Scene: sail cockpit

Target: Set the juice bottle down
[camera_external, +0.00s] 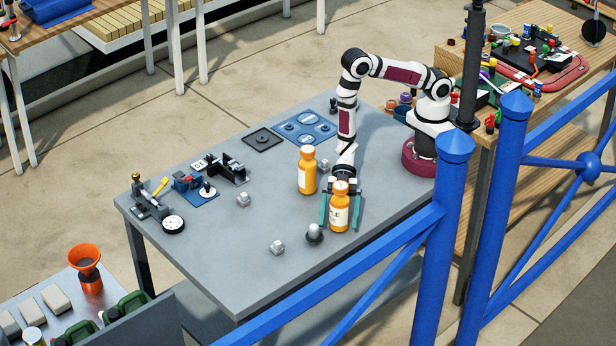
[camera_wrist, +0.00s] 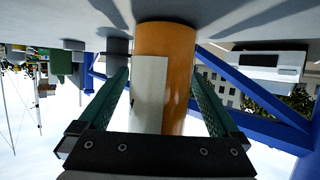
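An orange juice bottle (camera_external: 340,215) with a white label stands upright on the grey table (camera_external: 270,290). It also fills the middle of the wrist view (camera_wrist: 178,80), where its base appears to meet the table surface. My gripper (camera_external: 340,224) is around it, with one green finger on each side. The external view shows gaps between the fingers and the bottle, so the gripper looks open. The fingers also flank the bottle in the wrist view (camera_wrist: 157,78). A second, similar orange bottle (camera_external: 307,172) stands upright just behind and to the left.
A blue plate (camera_external: 304,127) and a dark square tray (camera_external: 263,140) lie at the back. Blue railing (camera_external: 445,240) runs along the near side.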

